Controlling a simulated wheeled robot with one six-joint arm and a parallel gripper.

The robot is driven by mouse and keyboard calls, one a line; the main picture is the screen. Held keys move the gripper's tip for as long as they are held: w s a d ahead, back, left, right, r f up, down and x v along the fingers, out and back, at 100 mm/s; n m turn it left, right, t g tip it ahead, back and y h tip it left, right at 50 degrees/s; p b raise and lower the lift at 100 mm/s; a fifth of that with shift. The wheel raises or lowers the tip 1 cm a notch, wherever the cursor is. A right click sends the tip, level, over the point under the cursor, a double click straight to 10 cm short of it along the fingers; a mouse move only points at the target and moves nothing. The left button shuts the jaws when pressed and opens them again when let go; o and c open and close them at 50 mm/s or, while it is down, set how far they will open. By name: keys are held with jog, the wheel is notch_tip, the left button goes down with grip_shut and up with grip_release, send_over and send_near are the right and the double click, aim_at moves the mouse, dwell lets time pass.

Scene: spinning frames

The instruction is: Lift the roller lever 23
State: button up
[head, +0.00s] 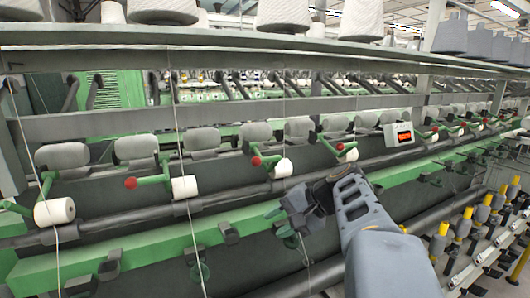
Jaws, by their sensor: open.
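Several green levers with red ball knobs stand along the spinning frame, but no number 23 can be read on any of them. One red knob (130,183) is at the left, with a white roller (184,187) to its right. Another red knob (256,161) and white roller (284,168) are just above and behind my gripper in the picture. A further red knob (340,146) is to the right of these. My gripper (298,208) is open and appears empty, in front of the green rail (180,238). It touches no lever that I can make out.
Grey bobbins (136,147) line the frame behind the levers. A dark bar (140,219) runs along below the rollers. White cones (284,16) stand on the upper shelf (220,36). A box with a red display (398,134) is at the right. Yellow-based spindles (462,228) stand lower right.

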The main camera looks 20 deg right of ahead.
aim_at(273, 159)
jog(key=s+d+r+t+y+p, duration=0.1)
jog(key=d+r+t+y, duration=0.3)
jog(key=d+r, duration=0.8)
jog(key=shift+m+t, duration=0.4)
jog(key=shift+t, duration=0.1)
jog(key=p+x, duration=0.1)
jog(key=x, duration=0.3)
jog(key=r+x, duration=0.1)
jog(key=x, duration=0.4)
jog(key=a+p+x, duration=0.1)
jog(key=x, duration=0.4)
jog(key=shift+s+r+p, duration=0.3)
jog(key=shift+s+r, duration=0.05)
jog(key=shift+c, duration=0.5)
grip_shut()
jog(key=shift+d, duration=0.1)
